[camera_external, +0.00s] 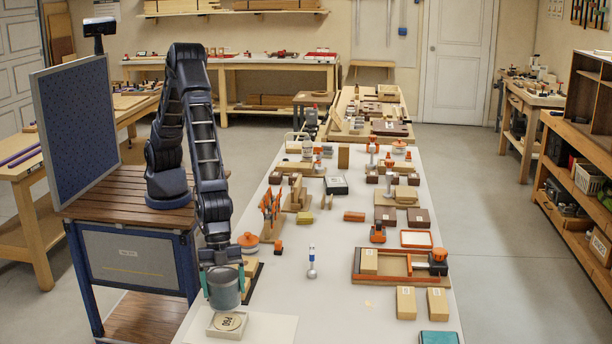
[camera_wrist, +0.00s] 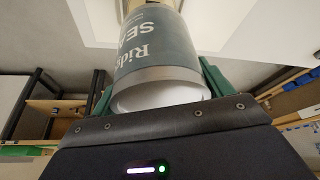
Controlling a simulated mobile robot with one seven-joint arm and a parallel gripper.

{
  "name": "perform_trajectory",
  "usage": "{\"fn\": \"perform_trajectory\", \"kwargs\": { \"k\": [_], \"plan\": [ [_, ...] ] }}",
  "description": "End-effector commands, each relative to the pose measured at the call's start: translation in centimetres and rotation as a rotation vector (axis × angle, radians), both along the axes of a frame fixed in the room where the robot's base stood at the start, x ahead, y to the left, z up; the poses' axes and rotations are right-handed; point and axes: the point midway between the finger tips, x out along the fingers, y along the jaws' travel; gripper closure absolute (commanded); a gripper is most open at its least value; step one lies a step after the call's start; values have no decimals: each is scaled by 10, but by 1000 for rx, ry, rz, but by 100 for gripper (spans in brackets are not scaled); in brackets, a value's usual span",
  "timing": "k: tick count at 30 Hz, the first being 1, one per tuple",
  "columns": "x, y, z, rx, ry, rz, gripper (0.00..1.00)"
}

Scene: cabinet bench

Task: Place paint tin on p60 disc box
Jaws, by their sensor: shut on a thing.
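The grey paint tin (camera_external: 224,292) is upright between the green fingers of my gripper (camera_external: 223,281). My gripper is shut on its sides. In the wrist view the tin (camera_wrist: 152,52) shows pale lettering and a light band near its rim, with a green finger on each side. The p60 disc box (camera_external: 212,331), a pale square box with a round tan disc marked P60, lies at the near left of the white bench. The tin appears just above the box's back part and hides some of it. I cannot tell whether they touch.
Behind the tin stand a brown tray edge and an orange-lidded jar (camera_external: 248,243). A wooden tray (camera_external: 375,280) and tan blocks (camera_external: 406,303) lie farther right. Bare white bench surface surrounds the box's right side.

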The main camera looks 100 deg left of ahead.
Motion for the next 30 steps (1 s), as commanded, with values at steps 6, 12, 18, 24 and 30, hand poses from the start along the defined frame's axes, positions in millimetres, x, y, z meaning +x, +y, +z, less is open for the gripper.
{"fn": "perform_trajectory", "kwargs": {
  "k": [6,12,18,24,30],
  "plan": [
    [0,-1,-17,-2,-1,-1,61],
    [0,-1,-32,-1,0,-1,61],
    [0,-1,-57,-1,0,0,61],
    [0,-1,-60,-2,-1,0,61],
    [0,-1,-62,-2,-1,0,61]
  ]
}}
